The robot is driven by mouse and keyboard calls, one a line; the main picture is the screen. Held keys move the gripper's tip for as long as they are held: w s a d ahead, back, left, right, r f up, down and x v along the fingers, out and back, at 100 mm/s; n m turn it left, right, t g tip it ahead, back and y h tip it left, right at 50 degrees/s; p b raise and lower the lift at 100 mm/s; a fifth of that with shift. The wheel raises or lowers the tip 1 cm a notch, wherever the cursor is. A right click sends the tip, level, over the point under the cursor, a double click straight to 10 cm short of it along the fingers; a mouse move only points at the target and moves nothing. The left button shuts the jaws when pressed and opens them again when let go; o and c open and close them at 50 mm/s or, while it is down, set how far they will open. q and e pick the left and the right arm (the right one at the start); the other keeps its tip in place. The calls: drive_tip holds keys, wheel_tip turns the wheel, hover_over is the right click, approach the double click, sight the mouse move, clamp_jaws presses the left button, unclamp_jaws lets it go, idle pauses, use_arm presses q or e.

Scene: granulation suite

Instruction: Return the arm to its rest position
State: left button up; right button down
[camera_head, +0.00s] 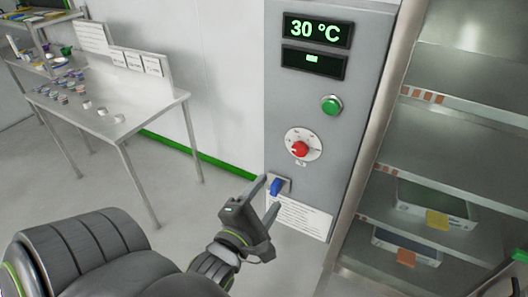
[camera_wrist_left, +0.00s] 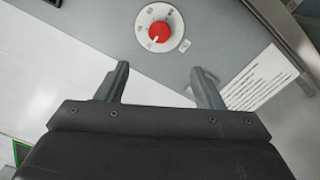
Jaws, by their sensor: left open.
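My left gripper (camera_head: 265,201) is in front of the lower part of a grey control panel (camera_head: 349,127). Its two fingers are apart with nothing between them that they hold. In the head view a blue switch (camera_head: 276,187) on the panel shows close to the fingertips; I cannot tell whether they touch. In the left wrist view the open fingers (camera_wrist_left: 158,88) point toward the panel, and a red knob (camera_wrist_left: 159,31) on a white dial lies beyond them. The knob also shows in the head view (camera_head: 300,149). My right gripper is not in view.
The panel has a 30 °C display (camera_head: 317,31), a green button (camera_head: 332,105) and a white label (camera_head: 300,216). To the right stands a steel shelf cabinet (camera_head: 455,105) with trays. To the left a steel table (camera_head: 128,121) holds small items. Floor between is clear.

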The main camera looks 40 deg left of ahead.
use_arm(q)
drive_tip(key=shift+s, duration=0.15)
idle(0.5)
wheel_tip(320, 180, down, 37)
drive_tip(key=s+d+m+g+h+b, duration=0.1)
drive_tip(key=m+g+h+b, duration=0.1)
drive_tip(key=m+g, duration=0.8)
drive_tip(key=s+a+f+m+g, duration=0.1)
drive_tip(key=s+f+m+g, duration=0.2)
drive_tip(key=s+f+m, duration=0.4)
drive_tip(key=s+a+f+m+g+h+b, duration=0.1)
drive_tip(key=s+f+m+g, duration=0.2)
drive_tip(key=s+f+m, duration=0.5)
drive_tip(key=s+f, duration=1)
drive_tip(key=s, duration=0.2)
drive_tip(key=shift+a+f+m, duration=0.3)
